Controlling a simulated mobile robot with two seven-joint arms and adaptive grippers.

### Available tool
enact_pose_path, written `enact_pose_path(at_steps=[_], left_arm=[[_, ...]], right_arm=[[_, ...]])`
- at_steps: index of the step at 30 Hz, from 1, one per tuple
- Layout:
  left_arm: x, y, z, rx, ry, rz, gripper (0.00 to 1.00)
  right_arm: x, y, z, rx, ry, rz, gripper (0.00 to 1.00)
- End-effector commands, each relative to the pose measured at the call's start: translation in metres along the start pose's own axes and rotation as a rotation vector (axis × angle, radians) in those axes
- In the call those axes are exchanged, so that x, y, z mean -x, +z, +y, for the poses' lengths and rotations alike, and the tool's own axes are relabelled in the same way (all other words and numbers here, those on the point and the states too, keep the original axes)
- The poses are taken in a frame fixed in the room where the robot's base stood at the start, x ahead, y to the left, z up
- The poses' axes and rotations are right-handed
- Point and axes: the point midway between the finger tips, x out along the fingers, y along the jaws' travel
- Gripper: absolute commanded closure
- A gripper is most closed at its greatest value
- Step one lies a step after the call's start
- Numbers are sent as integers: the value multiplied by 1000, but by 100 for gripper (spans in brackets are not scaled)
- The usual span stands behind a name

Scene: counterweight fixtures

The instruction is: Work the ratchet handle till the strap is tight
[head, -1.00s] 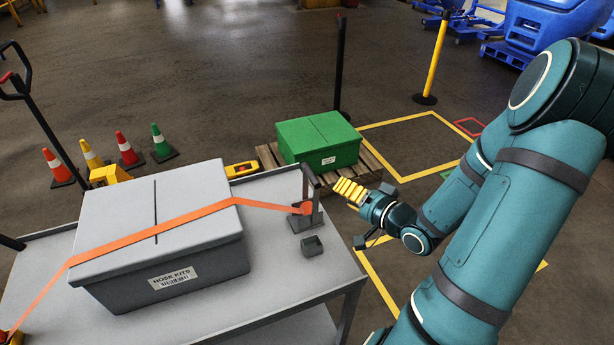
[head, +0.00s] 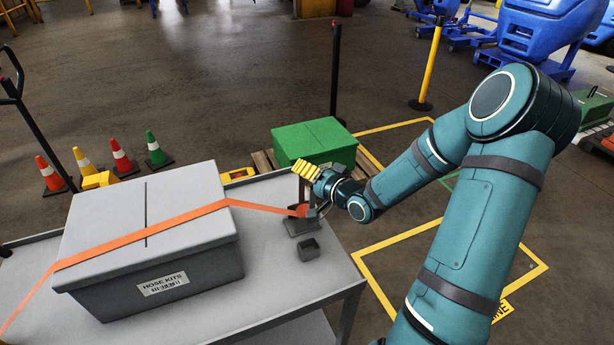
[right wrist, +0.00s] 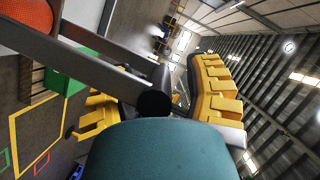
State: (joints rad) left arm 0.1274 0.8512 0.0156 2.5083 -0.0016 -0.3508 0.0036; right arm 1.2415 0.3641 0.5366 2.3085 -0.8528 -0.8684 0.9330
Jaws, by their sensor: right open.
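The orange strap (head: 150,233) runs over the lid of the grey box (head: 150,262) labelled HOSE KITS, then down to the ratchet (head: 303,222) on the cart's right side. The ratchet handle (head: 301,192) stands roughly upright, its top hidden behind my gripper. My right gripper (head: 305,170) is open at the handle's top. In the right wrist view, the handle's grey bars (right wrist: 110,72) reach between the open yellow fingers (right wrist: 155,95); I cannot tell whether they touch. The strap's orange roll (right wrist: 27,15) shows in the corner there. My left gripper is not in view.
A small dark open block (head: 309,249) sits on the grey cart (head: 270,275) in front of the ratchet. A green box (head: 315,143) on a pallet stands behind. Several cones stand at the left.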

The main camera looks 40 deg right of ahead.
Motion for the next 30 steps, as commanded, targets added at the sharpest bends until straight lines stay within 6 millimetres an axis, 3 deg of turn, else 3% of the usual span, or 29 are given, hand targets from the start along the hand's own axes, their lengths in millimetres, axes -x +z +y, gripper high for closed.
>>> enact_pose_path(at_steps=[5,9,10,30], left_arm=[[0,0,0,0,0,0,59],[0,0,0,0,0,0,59],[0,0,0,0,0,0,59],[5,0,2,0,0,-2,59]], right_arm=[[0,0,0,0,0,0,47],[0,0,0,0,0,0,96],[0,0,0,0,0,0,100],[2,-3,2,-23,-9,1,100]])
